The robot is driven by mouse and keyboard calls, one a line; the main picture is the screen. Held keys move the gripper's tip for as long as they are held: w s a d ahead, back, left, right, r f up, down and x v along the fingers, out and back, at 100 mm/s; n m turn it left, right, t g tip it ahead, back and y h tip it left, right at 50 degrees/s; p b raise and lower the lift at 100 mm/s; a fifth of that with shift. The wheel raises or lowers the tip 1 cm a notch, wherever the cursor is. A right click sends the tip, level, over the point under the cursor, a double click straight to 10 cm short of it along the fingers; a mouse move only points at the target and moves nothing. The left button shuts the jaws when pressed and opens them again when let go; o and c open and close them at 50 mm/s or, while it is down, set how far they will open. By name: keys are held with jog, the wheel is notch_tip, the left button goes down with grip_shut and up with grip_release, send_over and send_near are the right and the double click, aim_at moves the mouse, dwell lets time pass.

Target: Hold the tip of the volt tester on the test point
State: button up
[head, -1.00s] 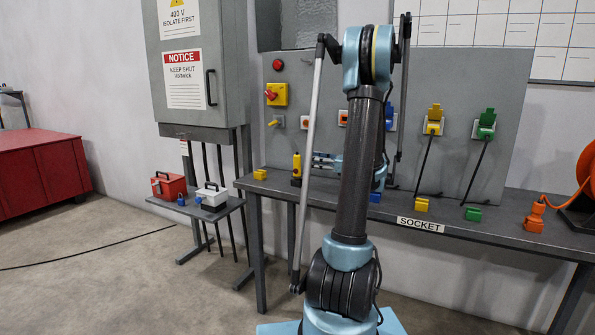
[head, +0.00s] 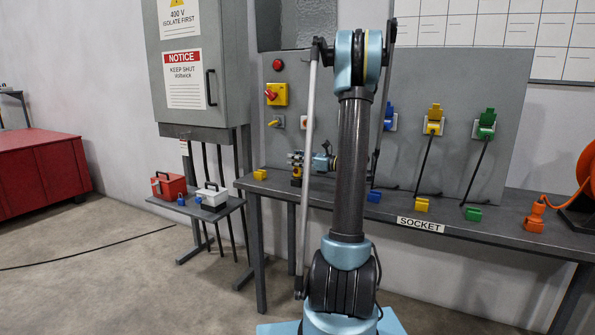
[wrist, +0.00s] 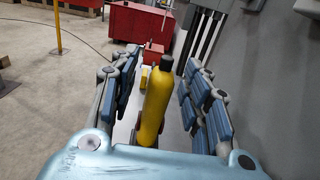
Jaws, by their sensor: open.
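The volt tester (wrist: 157,100), a yellow body with a black top, stands upright on the grey bench. In the wrist view it is between the two blue-padded fingers of my gripper (wrist: 161,76), with a gap on each side. My gripper is open and level with the tester. In the head view my gripper (head: 296,160) covers most of the tester, and a little of its base (head: 297,181) shows below. A small white and orange socket plate (head: 307,122) is on the grey panel above; I cannot tell which fitting is the test point.
A yellow block (head: 260,174) lies on the bench left of the tester. The panel (head: 480,70) rises behind with a red switch (head: 271,94) and coloured sockets. Small plugs lie along the bench front, near the SOCKET label (head: 420,224). A low table (head: 222,212) holds boxes.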

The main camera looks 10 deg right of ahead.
grip_shut()
jog(key=shift+r, duration=0.1)
